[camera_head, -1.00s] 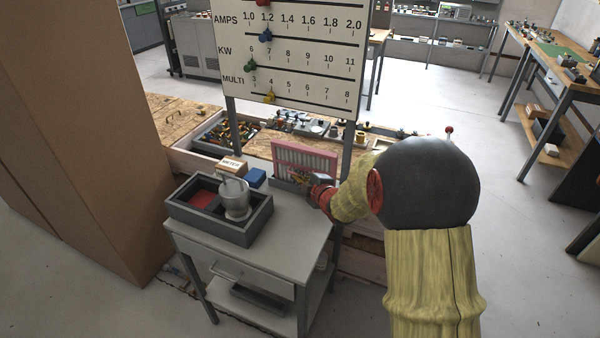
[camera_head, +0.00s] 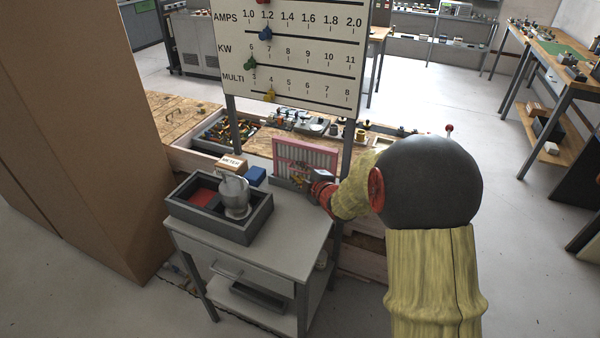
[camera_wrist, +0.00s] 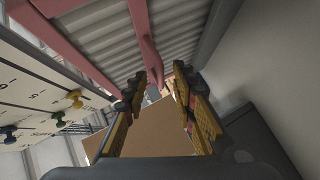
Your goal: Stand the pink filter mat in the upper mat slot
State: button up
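The pink filter mat (camera_head: 318,156), a pink frame around pale pleats, stands roughly upright at the back of the grey cart, its lower edge partly hidden. A low grey holder (camera_head: 283,184) shows at its foot; which slot the mat is in cannot be told. My gripper (camera_head: 302,175) is at the mat's lower front. In the wrist view, its fingertips (camera_wrist: 160,82) are apart, with the end of a pink bar (camera_wrist: 146,42) of the mat between them. A gap shows beside the right finger, so it looks open around the pink part.
A scale board (camera_head: 300,60) on posts stands behind. A tall brown panel (camera_head: 85,120) blocks the left.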

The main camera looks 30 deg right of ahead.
jog(key=v, duration=1.1)
jog(key=shift+s, duration=0.4)
jog(key=shift+r, duration=0.1)
jog(key=s+d+f+m+g+h, duration=0.3)
jog(key=s+d+f+m+g, duration=0.2)
jog(key=s+f+m, duration=0.25)
jog(key=s+m+g, duration=0.3)
jog(key=s+m, duration=0.1)
jog(key=s, duration=0.2)
jog(key=s+a+r+y+p, duration=0.1)
jog(key=s+a+r+p, duration=0.1)
jog(key=s+a+r, duration=0.2)
jog(key=s+a+r+m+y+p, duration=0.1)
jog(key=s+a+r, duration=0.3)
jog(key=a+r, duration=0.5)
jog(key=s+a+r+m+y+p, duration=0.1)
jog(key=s+a+r, duration=0.4)
jog(key=a, duration=0.5)
notch_tip(320, 180, up, 2)
jog(key=shift+a+r+g+y+p, duration=0.15)
jog(key=shift+a+g+y+p, duration=0.25)
jog(key=shift+p, duration=0.55)
